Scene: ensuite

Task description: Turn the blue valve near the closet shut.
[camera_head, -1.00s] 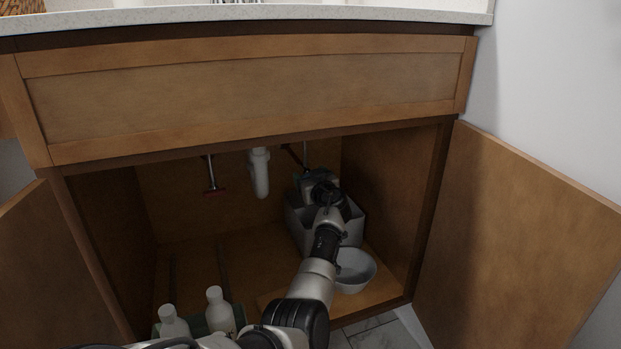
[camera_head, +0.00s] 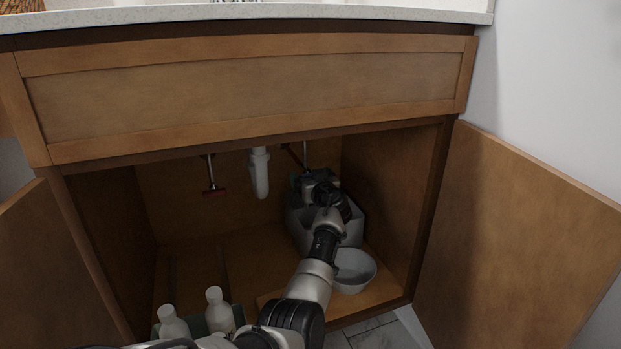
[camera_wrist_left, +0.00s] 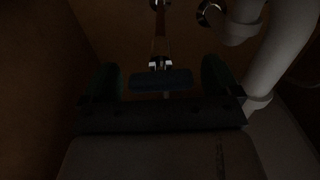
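The blue valve handle (camera_wrist_left: 160,81) shows in the left wrist view as a dark blue bar below a small metal fitting. My left gripper (camera_wrist_left: 160,84) is open, with one finger on each side of the handle and a gap visible at both ends. In the head view my left gripper (camera_head: 299,183) is deep inside the cabinet at the back right, below a thin supply pipe (camera_head: 305,153). The gripper and wrist hide the blue handle there. My right gripper is not in view.
A red valve handle (camera_head: 214,191) hangs at the back left, and a white drain pipe (camera_head: 259,174) lies between. A grey bin (camera_head: 350,237) and a white bowl (camera_head: 355,268) stand under my arm. White bottles (camera_head: 219,308) stand front left. Cabinet door (camera_head: 520,230) is open at right.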

